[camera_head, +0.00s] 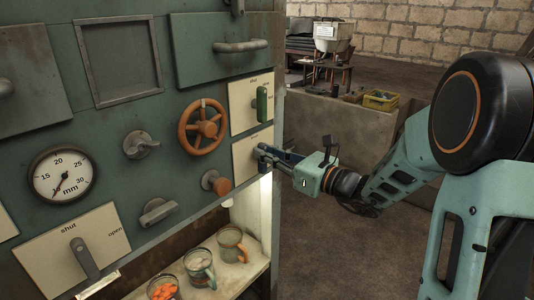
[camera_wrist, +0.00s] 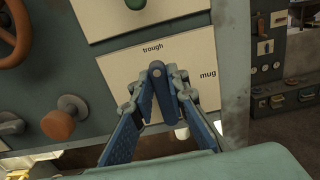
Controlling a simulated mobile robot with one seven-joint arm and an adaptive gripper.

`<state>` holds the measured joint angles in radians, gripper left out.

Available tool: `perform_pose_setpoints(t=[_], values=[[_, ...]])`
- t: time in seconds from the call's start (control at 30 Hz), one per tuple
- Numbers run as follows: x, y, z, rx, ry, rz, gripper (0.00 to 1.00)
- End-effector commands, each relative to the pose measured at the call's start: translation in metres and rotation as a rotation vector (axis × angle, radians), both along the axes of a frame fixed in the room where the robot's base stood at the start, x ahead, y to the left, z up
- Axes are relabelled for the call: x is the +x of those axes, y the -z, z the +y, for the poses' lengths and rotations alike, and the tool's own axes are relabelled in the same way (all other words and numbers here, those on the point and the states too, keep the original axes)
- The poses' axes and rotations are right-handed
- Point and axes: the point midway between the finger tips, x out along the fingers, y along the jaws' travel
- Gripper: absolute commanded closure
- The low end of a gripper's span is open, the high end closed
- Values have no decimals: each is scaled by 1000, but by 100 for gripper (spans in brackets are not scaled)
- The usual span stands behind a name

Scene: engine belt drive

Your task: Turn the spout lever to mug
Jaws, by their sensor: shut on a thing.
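The spout lever's pale plate (camera_head: 243,157) is on the right of the green panel. In the wrist view the plate (camera_wrist: 118,72) reads "trough" at the top and "mug" on the right. My gripper (camera_wrist: 162,92) is shut on the lever, with a blue finger on each side. In the head view my gripper (camera_head: 272,157) reaches the plate from the right and hides most of the lever.
Above is a green lever on a shut plate (camera_head: 263,103). An orange handwheel (camera_head: 203,127) and an orange-brown knob (camera_head: 216,183) are to the left. The floor right of the panel is open.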

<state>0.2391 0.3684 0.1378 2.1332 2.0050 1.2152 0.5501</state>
Motion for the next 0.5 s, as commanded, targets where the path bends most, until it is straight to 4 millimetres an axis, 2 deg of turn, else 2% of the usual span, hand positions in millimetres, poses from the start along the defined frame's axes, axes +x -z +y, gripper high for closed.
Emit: perform_pose_setpoints(t=[0.27,0.5], values=[[1,-1,-1,20,0,27,100],[3,-4,-3,100,1,130,100]])
